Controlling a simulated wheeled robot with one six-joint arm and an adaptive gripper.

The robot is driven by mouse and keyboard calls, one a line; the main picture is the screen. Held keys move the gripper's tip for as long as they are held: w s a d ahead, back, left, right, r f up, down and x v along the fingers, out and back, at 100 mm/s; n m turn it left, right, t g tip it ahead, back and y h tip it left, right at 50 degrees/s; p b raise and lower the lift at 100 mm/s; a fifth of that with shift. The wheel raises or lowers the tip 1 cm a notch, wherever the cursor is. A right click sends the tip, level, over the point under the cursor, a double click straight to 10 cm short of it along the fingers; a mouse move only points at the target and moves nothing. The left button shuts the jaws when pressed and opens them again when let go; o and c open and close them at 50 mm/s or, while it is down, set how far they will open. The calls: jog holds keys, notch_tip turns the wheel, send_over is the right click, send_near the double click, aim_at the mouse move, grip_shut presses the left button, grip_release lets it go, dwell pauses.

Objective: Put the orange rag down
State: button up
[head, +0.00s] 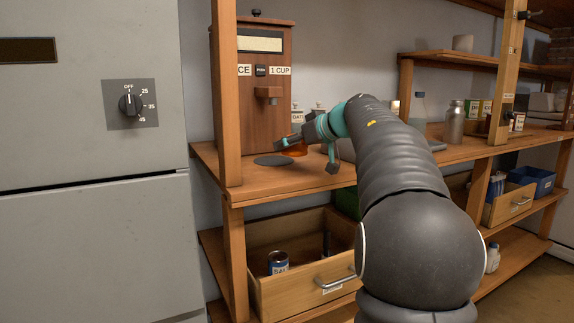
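A small orange thing (298,150), which may be the orange rag, shows at the wooden counter just beside and below my gripper's left finger. Most of it is hidden, and I cannot tell its full shape or whether it touches the finger. My gripper (310,156) reaches over the counter, right of the wooden dispenser. Its two fingers look spread apart, one pointing left and one pointing down, with a gap between them. I see nothing clearly pinched between them.
A wooden dispenser (254,80) stands on the counter (262,180), with a dark round disc (273,160) before it. An open drawer (300,295) with a can (278,262) juts out below. Bottles (418,110) stand to the right. A grey cabinet (80,230) is left.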

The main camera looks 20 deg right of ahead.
aim_at(290, 171)
jog(key=shift+s+a+f, duration=0.35)
jog(key=shift+a+f, duration=0.05)
jog(key=shift+a, duration=0.05)
notch_tip(290, 171, down, 4)
jog(key=shift+d+f+b, duration=0.1)
jog(key=shift+b, duration=1.05)
jog(key=o, duration=1.2)
jog(key=shift+o, duration=0.2)
jog(key=p+v, duration=0.1)
jog(key=v, duration=1.1)
jog(key=shift+r+p, duration=0.25)
jog(key=shift+p, duration=0.05)
